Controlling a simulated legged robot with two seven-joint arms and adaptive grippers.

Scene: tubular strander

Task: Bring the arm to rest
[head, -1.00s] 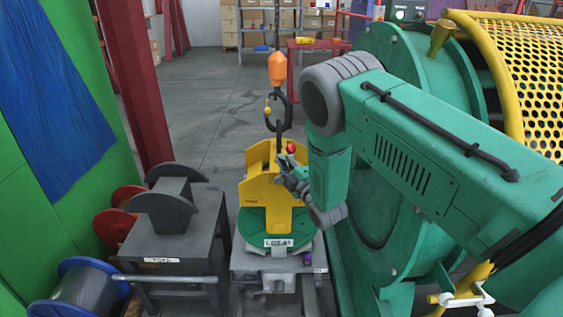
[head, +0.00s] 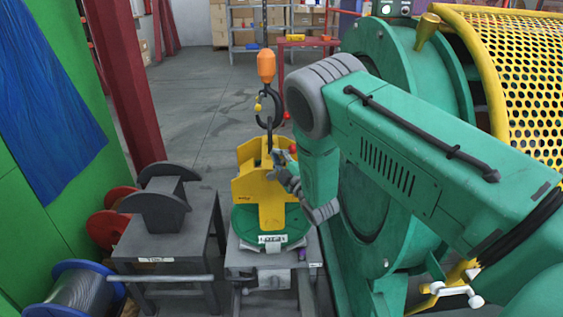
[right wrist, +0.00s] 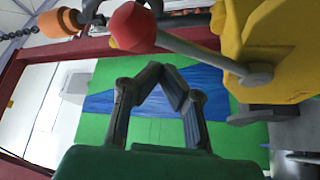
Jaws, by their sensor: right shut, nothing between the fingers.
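My right arm (head: 420,150) reaches in from the right in the head view, bent down at the elbow. Its gripper (head: 281,160) is beside the yellow lifting fixture (head: 248,187). In the right wrist view the gripper's dark fingers (right wrist: 166,72) are shut and hold nothing. A lever with a red knob (right wrist: 133,27) juts from the yellow fixture (right wrist: 275,55), just beyond the fingertips and apart from them in the picture. The knob also shows above the gripper in the head view (head: 287,116). My left gripper is not in view.
A dark hook (head: 269,110) under an orange block (head: 266,67) hangs at the fixture, which stands on a green turntable (head: 245,225). The large green machine (head: 400,70) is close on the right. A reel stand (head: 165,245) stands left.

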